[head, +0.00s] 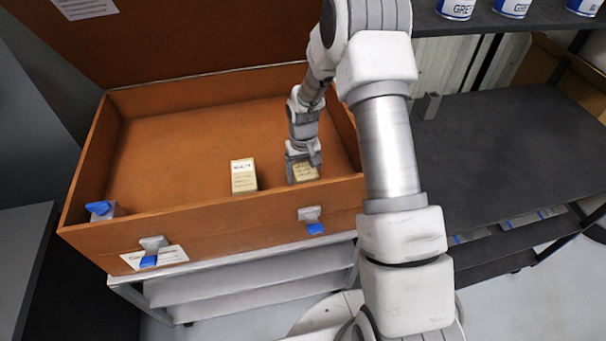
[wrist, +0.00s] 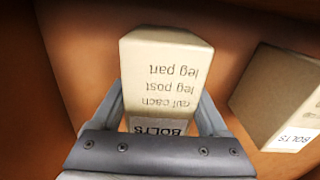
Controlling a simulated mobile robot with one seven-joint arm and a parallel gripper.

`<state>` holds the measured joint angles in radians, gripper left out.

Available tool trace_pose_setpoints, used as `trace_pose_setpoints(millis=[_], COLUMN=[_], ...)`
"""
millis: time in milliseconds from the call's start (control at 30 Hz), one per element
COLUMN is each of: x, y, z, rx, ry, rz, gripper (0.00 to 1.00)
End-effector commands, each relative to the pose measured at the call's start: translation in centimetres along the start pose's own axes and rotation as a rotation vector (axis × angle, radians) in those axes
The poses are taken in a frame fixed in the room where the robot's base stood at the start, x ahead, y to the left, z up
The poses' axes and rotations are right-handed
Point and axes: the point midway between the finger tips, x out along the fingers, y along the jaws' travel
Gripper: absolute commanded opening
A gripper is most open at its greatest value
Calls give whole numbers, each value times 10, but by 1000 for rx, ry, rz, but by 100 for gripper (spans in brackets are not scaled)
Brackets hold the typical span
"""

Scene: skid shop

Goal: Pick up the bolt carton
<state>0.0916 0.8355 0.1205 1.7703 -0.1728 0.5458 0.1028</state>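A cream bolt carton (wrist: 165,75) with upside-down print and a partly hidden BOLTS label sits between the fingers of my gripper (wrist: 163,95) in the wrist view. A finger lies close along each side of it; whether both press on it I cannot tell. In the head view this carton (head: 306,173) is in the brown crate (head: 140,226) near its front right corner, with my gripper (head: 303,160) over it from above. A second, similar carton (head: 243,178) stands to its left in the crate; in the wrist view this carton (wrist: 280,95) is at the right and shows a BOLTS label.
The crate's front wall (head: 215,222) is close to my gripper, and its lid (head: 190,40) stands open behind. Blue-tabbed latches (head: 312,222) sit on the front. A dark bench (head: 500,150) is at the right, with several cans (head: 456,9) on a shelf above.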

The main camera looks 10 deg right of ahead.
Motion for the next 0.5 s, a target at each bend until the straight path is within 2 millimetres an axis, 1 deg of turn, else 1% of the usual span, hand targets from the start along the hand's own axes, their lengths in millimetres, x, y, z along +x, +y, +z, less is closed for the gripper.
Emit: trace_pose_setpoints(millis=[33,67,100,167,200,400,500], x=[0,0,0,0,0,0,-1], y=[0,0,0,0,0,0,0], z=[0,0,0,0,0,0,0], rx=[0,0,0,0,0,0,0], ry=[0,0,0,0,0,0,1], rz=[0,0,0,0,0,0,0], gripper=[66,60,53,42,35,0,0])
